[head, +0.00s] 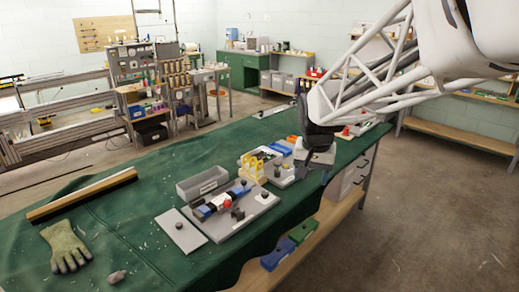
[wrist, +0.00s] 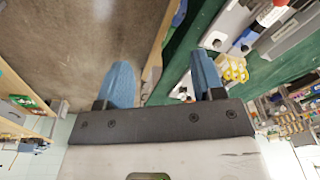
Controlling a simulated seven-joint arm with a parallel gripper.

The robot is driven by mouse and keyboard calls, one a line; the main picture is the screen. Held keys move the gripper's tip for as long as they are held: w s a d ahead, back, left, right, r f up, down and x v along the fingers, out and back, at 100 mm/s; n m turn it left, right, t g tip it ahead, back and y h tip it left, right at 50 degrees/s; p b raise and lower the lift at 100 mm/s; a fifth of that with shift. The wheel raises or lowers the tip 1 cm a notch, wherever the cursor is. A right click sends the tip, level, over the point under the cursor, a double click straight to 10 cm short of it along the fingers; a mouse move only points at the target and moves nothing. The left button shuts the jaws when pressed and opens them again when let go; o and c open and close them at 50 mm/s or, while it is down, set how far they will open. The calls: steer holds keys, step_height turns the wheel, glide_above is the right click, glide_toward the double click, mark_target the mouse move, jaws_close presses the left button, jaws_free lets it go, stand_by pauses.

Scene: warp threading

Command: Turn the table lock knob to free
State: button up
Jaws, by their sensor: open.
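A grey base plate (head: 245,212) lies on the green-covered table and bears a blue and black device (head: 218,202) with a red knob (head: 227,204). Dark knobs stand on this plate, one near its front (head: 238,214). A flat grey plate (head: 181,230) with a small dark knob lies to its left. I cannot tell which knob is the table lock knob, or its setting. My gripper (head: 318,160) is above the table's right edge, right of the device and apart from it. In the wrist view its two blue fingers (wrist: 163,80) are spread with nothing between them.
A grey tray (head: 203,184) and a yellow rack (head: 253,167) stand close behind the device. A long brush (head: 83,194) and a glove (head: 65,246) lie at the left. Blue and green boxes (head: 278,254) sit on the lower shelf.

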steer(key=w+a+f+m, duration=0.15)
steer(key=w+f, duration=0.25)
steer(key=w, duration=0.4)
steer(key=w+a+f, duration=0.3)
steer(key=w+f, duration=0.1)
steer(key=w, duration=0.5)
steer(key=m+g, duration=0.1)
steer(key=m, duration=0.1)
glide_above(265, 193)
step_height(265, 193, down, 12)
steer(key=shift+s+d+f, duration=0.1)
steer(key=shift+s+f, duration=0.05)
steer(key=shift+f, duration=0.05)
steer(key=shift+w+f, duration=0.3)
steer(key=shift+f, duration=0.05)
steer(key=shift+f, duration=3.9)
steer(key=c, duration=0.9)
